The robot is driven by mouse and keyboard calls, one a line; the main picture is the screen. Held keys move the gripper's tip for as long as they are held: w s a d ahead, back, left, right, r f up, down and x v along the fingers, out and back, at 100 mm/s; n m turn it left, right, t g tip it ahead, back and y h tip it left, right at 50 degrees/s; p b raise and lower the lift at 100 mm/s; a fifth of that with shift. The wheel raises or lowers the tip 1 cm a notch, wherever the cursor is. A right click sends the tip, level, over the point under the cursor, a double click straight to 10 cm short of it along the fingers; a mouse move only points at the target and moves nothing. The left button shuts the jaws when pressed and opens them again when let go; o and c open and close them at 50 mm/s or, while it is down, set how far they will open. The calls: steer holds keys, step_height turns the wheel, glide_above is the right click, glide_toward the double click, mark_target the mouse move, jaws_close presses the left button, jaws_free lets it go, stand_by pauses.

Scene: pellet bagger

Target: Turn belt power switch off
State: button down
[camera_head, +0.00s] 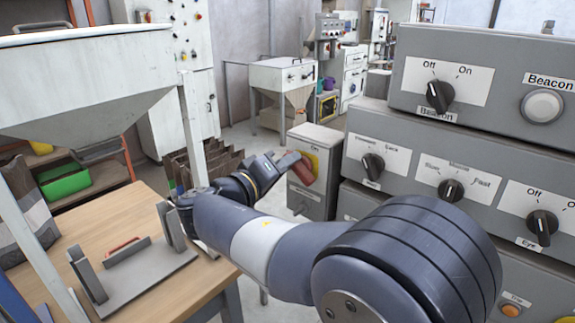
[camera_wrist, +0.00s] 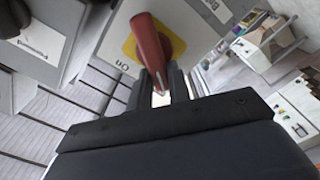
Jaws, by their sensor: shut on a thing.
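The belt power switch is a red handle (camera_head: 304,172) on a yellow plate, on the front of a grey box (camera_head: 308,200) beyond my arm. "On" is printed near the plate. In the wrist view the red handle (camera_wrist: 150,42) stands out from the yellow plate (camera_wrist: 178,46), and its tip lies between my fingers. My gripper (camera_head: 284,162) is at the handle, and the wrist view shows its fingers (camera_wrist: 165,88) shut on the handle's end. My arm and fingers hide part of the handle in the head view.
Grey control panels with black knobs (camera_head: 440,96) stand close on the right. A wooden table (camera_head: 190,290) with a grey clamp-like fixture (camera_head: 140,275) is at the lower left, under a white hopper (camera_head: 90,80). Brown bags (camera_head: 205,165) stand beside the switch box.

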steer(key=shift+w+f+n+p, duration=0.1)
steer(key=shift+f+n+p, duration=0.2)
steer(key=shift+n, duration=0.9)
steer(key=shift+s+f+n+p, duration=0.1)
steer(key=shift+f+n+p, duration=0.15)
steer(key=shift+n, duration=0.95)
steer(key=shift+w+f+n+p, duration=0.1)
steer(key=shift+f+n+p, duration=0.2)
steer(key=shift+n, duration=0.9)
steer(key=shift+r, duration=0.1)
steer(key=c, duration=1.3)
jaws_free()
steer(key=shift+r, duration=0.1)
steer(key=v, duration=1)
steer(key=shift+s+a+b, duration=0.25)
steer(key=shift+a+b, duration=0.05)
steer(key=shift+b, duration=0.1)
